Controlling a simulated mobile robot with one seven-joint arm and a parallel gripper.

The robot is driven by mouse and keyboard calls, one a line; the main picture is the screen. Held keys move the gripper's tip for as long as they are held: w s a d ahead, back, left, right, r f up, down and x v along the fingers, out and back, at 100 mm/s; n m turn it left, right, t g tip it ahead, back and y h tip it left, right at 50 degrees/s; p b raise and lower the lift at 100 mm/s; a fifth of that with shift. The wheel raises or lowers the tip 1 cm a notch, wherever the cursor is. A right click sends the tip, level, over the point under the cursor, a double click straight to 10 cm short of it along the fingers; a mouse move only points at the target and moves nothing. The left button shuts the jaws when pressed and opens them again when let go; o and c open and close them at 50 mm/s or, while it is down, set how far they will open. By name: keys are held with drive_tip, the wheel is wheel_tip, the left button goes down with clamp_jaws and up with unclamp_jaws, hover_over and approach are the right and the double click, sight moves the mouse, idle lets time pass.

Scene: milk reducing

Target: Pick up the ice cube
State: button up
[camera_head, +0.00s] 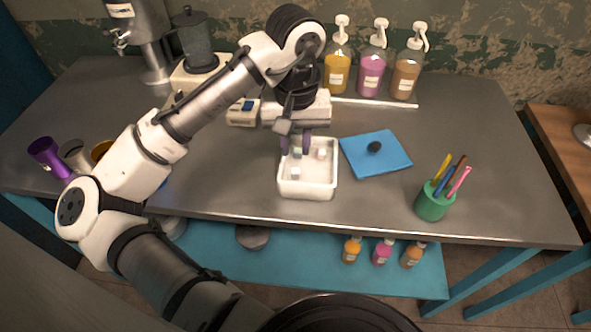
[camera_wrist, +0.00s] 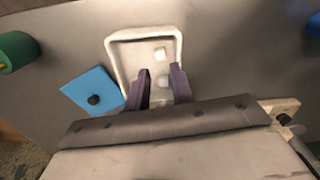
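A white tray (camera_head: 308,190) on the grey table holds small whitish ice cubes. One ice cube (camera_head: 296,173) lies near its front left, and another (camera_head: 322,153) lies toward its right side. A third ice cube (camera_head: 297,153) shows by the fingertips. My gripper (camera_head: 296,149) points down over the tray's back left part. In the wrist view its purple fingers (camera_wrist: 160,74) are apart, with an ice cube (camera_wrist: 163,82) between them and gaps showing. Another ice cube (camera_wrist: 160,53) lies beyond the fingertips in the tray (camera_wrist: 110,58). Whether the fingertips touch the tray floor is unclear.
A blue board (camera_head: 390,160) with a black knob lies right of the tray. A green cup (camera_head: 433,205) of pens stands farther right. Pump bottles (camera_head: 371,75) and a blender (camera_head: 195,45) stand behind. Cups (camera_head: 48,155) sit at the left. The table's front right is mostly clear.

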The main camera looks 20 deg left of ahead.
sight(295, 170)
drive_tip(key=shift+w+a+f+p, duration=0.1)
drive_tip(key=shift+f+p, duration=0.1)
drive_tip(key=shift+f, duration=1.05)
drive_tip(key=shift+w+d+f+p, duration=0.1)
drive_tip(key=shift+f+p, duration=0.1)
drive_tip(key=shift+f, duration=1.1)
drive_tip(key=shift+w+a+f+p, duration=0.1)
drive_tip(key=shift+f+p, duration=0.1)
drive_tip(key=shift+f, duration=1.05)
drive_tip(key=shift+s, duration=0.1)
clamp_jaws()
drive_tip(key=shift+r, duration=0.1)
wheel_tip(295, 170, up, 20)
drive_tip(key=shift+b, duration=0.45)
